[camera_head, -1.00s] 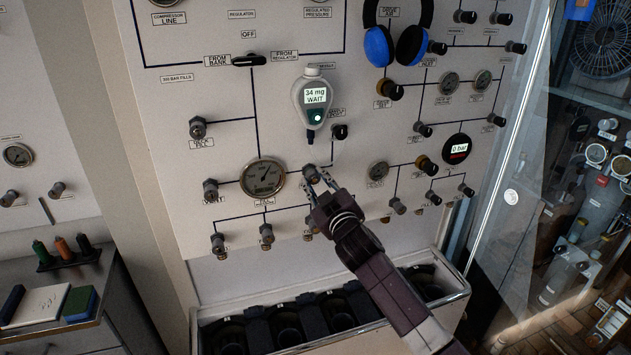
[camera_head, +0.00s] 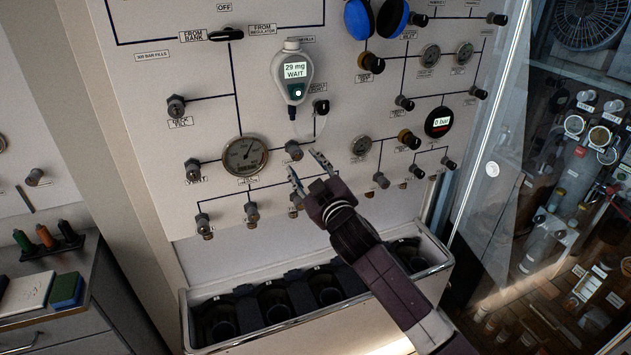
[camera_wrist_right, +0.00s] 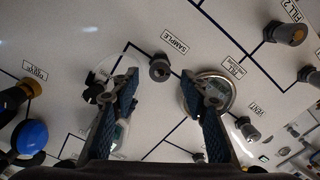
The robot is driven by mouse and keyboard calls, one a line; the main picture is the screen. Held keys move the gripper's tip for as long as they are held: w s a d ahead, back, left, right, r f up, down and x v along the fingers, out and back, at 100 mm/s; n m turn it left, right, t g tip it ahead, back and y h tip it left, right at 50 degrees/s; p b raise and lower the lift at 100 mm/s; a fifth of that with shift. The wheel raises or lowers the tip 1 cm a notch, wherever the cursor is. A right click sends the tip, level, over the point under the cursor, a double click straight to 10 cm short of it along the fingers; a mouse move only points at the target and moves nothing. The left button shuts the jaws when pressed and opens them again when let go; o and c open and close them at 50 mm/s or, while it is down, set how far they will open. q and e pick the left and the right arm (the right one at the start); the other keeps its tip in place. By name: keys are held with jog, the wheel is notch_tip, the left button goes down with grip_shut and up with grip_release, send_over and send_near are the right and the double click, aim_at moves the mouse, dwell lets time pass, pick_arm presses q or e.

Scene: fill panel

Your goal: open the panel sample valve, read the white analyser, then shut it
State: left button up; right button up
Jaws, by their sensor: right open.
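The sample valve (camera_head: 293,150) is a small grey knob on the panel, right of a round gauge (camera_head: 245,156). In the right wrist view, the knob (camera_wrist_right: 160,68) sits by the SAMPLE label, beyond and between my fingertips. My right gripper (camera_head: 305,164) is open and empty, its fingers spread just off the panel below the knob; it also frames the lower wrist view (camera_wrist_right: 159,82). The white analyser (camera_head: 293,75) hangs above the valve, its screen reading "29 mg WAIT" with a lit green button below. My left gripper is out of view.
A black knob (camera_head: 320,107) sits close right of the analyser, with a clear tube nearby. Other knobs and gauges crowd the panel. A trough with black holders (camera_head: 441,264) stands below; a glass door (camera_head: 490,140) is at right.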

jog(key=v, duration=0.7)
jog(key=shift+s, duration=0.2)
dwell(7.1)
